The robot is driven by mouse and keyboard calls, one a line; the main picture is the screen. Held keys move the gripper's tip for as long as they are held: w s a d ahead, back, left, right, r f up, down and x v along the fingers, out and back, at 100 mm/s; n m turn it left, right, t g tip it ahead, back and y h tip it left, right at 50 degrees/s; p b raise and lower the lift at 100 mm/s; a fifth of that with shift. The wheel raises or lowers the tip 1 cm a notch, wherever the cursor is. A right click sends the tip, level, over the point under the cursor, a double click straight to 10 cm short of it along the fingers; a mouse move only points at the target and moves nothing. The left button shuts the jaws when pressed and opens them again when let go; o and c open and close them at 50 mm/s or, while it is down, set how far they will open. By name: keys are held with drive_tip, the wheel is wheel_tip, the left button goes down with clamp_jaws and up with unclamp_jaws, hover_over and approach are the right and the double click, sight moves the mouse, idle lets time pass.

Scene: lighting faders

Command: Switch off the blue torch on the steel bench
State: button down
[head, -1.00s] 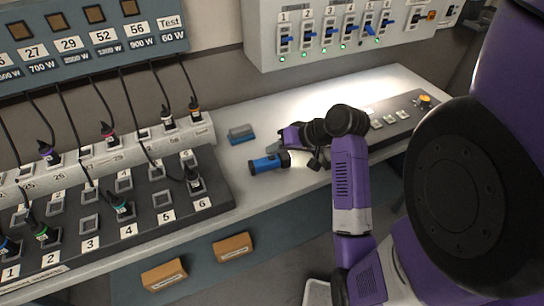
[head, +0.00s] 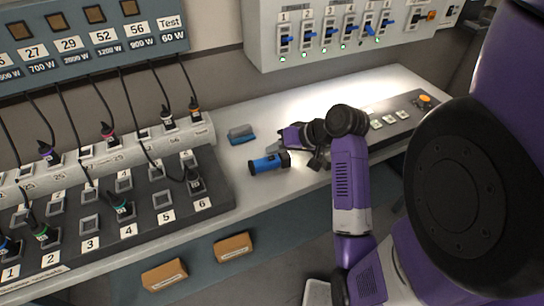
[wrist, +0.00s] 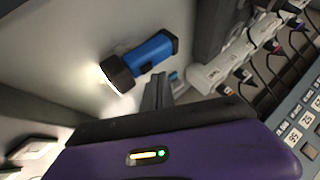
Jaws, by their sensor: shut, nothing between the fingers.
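The blue torch (head: 266,164) lies on its side on the pale bench top (head: 222,118), its black head towards my gripper in the head view. In the wrist view the blue torch (wrist: 152,53) has a bright glow at its black head, so it is lit. A dark switch-like patch shows on its side. My gripper (wrist: 157,90) is shut and empty, its fingers pointing towards the bench beside the torch, apart from it as far as I can see. In the head view my wrist hides most of the fingers.
A small blue-grey block (head: 241,134) lies behind the torch. A dark socket board (head: 145,222) with numbered plugs and cables stands left. A button panel (head: 395,118) lies right, and a switch box (head: 350,50) hangs above the bench.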

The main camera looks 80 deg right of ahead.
sight(275, 158)
drive_tip(key=shift+f, duration=0.1)
idle(0.3)
drive_tip(key=shift+f, duration=0.5)
idle(0.4)
drive_tip(key=shift+r+p, duration=0.6)
drive_tip(key=shift+p, duration=0.35)
wheel_tip(275, 158, up, 6)
drive_tip(key=p, duration=0.6)
idle(0.4)
